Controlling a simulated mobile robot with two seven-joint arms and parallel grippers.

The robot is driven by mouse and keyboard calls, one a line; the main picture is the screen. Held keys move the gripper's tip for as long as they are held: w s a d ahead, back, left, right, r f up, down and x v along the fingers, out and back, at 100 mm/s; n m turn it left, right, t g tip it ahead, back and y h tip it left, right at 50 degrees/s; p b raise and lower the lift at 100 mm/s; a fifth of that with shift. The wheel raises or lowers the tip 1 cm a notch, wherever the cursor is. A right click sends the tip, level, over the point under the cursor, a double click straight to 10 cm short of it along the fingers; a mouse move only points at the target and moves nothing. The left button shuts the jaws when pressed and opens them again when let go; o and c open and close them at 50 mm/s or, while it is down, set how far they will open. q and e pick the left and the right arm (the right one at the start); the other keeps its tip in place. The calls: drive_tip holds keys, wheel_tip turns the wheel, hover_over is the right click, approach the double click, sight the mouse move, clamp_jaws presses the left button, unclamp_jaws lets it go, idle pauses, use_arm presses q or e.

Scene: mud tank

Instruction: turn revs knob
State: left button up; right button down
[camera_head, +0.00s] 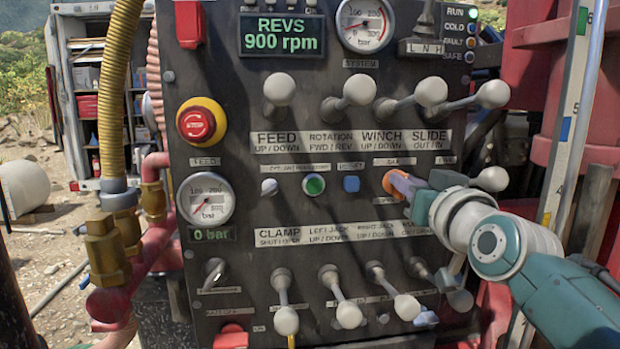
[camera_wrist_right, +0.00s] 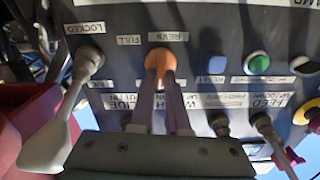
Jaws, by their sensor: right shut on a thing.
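The revs knob (camera_head: 389,184) is orange and sits on the right half of the dark control panel. In the right wrist view the knob (camera_wrist_right: 161,60) is at top centre, by a label reading REVS. My right gripper (camera_head: 396,184) is at the knob, coming in from the right. In the right wrist view its fingers (camera_wrist_right: 161,76) are shut on the knob, covering much of it. The display (camera_head: 281,36) at the top of the panel reads REVS 900 rpm. My left gripper is in neither view.
A row of ball-ended levers (camera_head: 359,89) stands out above my gripper, and another row (camera_head: 348,315) below it. A green button (camera_head: 314,184) and blue button (camera_head: 351,184) are left of the knob. A red emergency stop (camera_head: 196,124) is farther left. A large pale lever (camera_wrist_right: 52,135) shows in the wrist view.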

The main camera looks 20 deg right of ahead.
drive_tip(key=shift+d+f+m, duration=0.1)
drive_tip(key=shift+d+m, duration=0.05)
drive_tip(key=shift+m, duration=1.65)
drive_tip(key=shift+d+m, duration=0.1)
drive_tip(key=shift+m, duration=1.7)
drive_tip(key=c, duration=0.9)
unclamp_jaws()
drive_tip(key=shift+s, duration=0.15)
drive_tip(key=b+v, duration=0.1)
drive_tip(key=v, duration=0.8)
drive_tip(key=shift+s+a, duration=0.15)
drive_tip(key=shift+s, duration=0.2)
